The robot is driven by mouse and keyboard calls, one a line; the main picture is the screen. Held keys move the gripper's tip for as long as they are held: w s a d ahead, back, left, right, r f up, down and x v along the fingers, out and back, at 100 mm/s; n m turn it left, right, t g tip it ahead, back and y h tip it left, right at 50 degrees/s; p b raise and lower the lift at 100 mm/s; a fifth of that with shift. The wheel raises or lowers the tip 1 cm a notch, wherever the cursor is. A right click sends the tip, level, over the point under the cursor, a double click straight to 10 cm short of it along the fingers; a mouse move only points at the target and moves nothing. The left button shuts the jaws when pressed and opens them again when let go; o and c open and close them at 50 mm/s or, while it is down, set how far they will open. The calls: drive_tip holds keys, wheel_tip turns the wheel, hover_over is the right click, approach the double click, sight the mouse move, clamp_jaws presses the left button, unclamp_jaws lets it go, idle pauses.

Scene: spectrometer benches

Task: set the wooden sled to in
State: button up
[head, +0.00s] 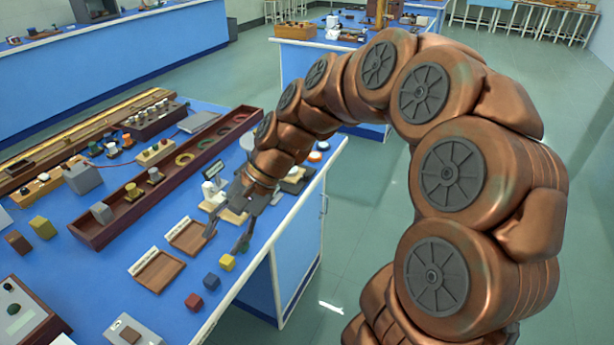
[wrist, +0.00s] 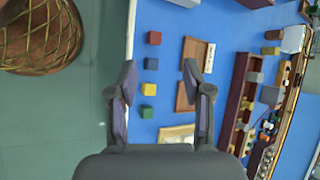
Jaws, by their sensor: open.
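My gripper (head: 227,236) hangs over the front right part of the blue bench. In the wrist view my gripper (wrist: 160,72) is open, with nothing between its fingers. A pale wooden piece (head: 236,216) with a white part on it sits just behind the gripper, partly hidden by it. Its pale wood also shows at the bottom of the wrist view (wrist: 178,132), partly covered by a finger. It may be the wooden sled; I cannot tell for sure, nor can I read its position.
Two labelled shallow wooden trays (head: 158,271) lie left of the gripper. Red (head: 194,301), blue (head: 211,281) and yellow (head: 227,262) cubes line the front edge; a green cube (wrist: 147,112) shows in the wrist view. A long dark red trough (head: 96,235) stands behind.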

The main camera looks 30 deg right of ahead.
drive_tip(key=w+d+m+t+y, duration=0.2)
drive_tip(key=w+d+m, duration=0.3)
drive_tip(key=w, duration=0.5)
drive_tip(key=m+t+h+b, duration=0.25)
drive_tip(key=m+t, duration=0.65)
drive_tip(key=m, duration=0.7)
approach(309, 174)
drive_tip(key=x, duration=0.3)
drive_tip(key=shift+p+x, duration=0.95)
drive_tip(key=shift+x, duration=2.85)
drive_tip(key=shift+a, duration=0.1)
drive_tip(key=shift+c, duration=0.2)
clamp_jaws()
